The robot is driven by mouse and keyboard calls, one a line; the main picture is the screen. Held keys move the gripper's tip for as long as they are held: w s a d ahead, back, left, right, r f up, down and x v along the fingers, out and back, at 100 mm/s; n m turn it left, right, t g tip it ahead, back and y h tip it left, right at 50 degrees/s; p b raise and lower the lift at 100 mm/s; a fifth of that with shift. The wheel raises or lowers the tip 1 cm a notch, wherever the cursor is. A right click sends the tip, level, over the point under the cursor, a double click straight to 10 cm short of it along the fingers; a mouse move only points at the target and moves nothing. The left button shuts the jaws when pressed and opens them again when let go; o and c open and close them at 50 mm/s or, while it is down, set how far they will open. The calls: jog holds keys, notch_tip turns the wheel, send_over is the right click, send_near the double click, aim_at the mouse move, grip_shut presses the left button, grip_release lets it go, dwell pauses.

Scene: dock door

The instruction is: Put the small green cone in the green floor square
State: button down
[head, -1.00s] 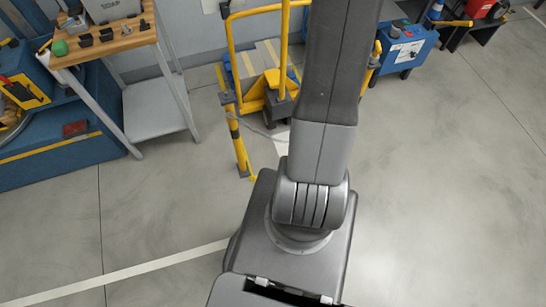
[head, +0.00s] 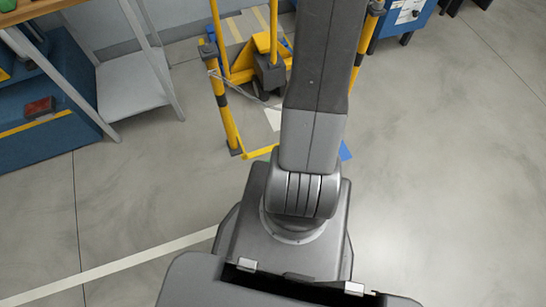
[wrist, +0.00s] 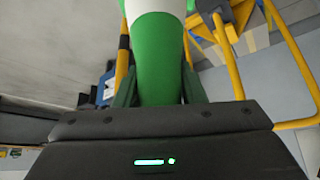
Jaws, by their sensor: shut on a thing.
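The small green cone (wrist: 162,60), green with a white band, fills the upper middle of the wrist view. My gripper (wrist: 160,92) is shut on it, with one dark finger on each side. The cone's far end is cut off by the top of the picture. In the head view my arm hides the gripper and the cone. No green floor square shows in either view.
A yellow rail frame (head: 228,120) and yellow wheeled equipment (head: 268,45) stand ahead, close to my arm. A table with a grey lower shelf (head: 130,83) and a blue unit (head: 45,130) stand left. A blue cabinet (head: 400,20) is at upper right. Floor at right is clear.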

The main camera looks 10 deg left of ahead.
jog(key=f+b, duration=0.5)
jog(key=f, duration=0.1)
jog(key=f+b, duration=0.5)
jog(key=f, duration=0.1)
jog(key=f+b, duration=0.6)
jog(key=shift+a+f, duration=0.25)
jog(key=s+a+f+n+g+y+b, duration=0.25)
jog(key=a+f+n, duration=0.25)
jog(key=f+n, duration=0.45)
jog(key=s+a+f+n+g+y+b, duration=0.1)
jog(key=a+f+n+g+y, duration=0.15)
jog(key=a+f+n, duration=0.65)
jog(key=s+f+n+g, duration=0.4)
jog(key=s+f+n, duration=0.2)
jog(key=s+f, duration=0.65)
notch_tip(320, 180, down, 12)
jog(key=w+b, duration=0.1)
jog(key=b, duration=0.3)
jog(key=shift+w+r+b, duration=0.25)
jog(key=shift+w+b, duration=0.05)
jog(key=shift+w, duration=0.1)
jog(key=shift+f, duration=0.15)
jog(key=c, duration=0.9)
grip_release()
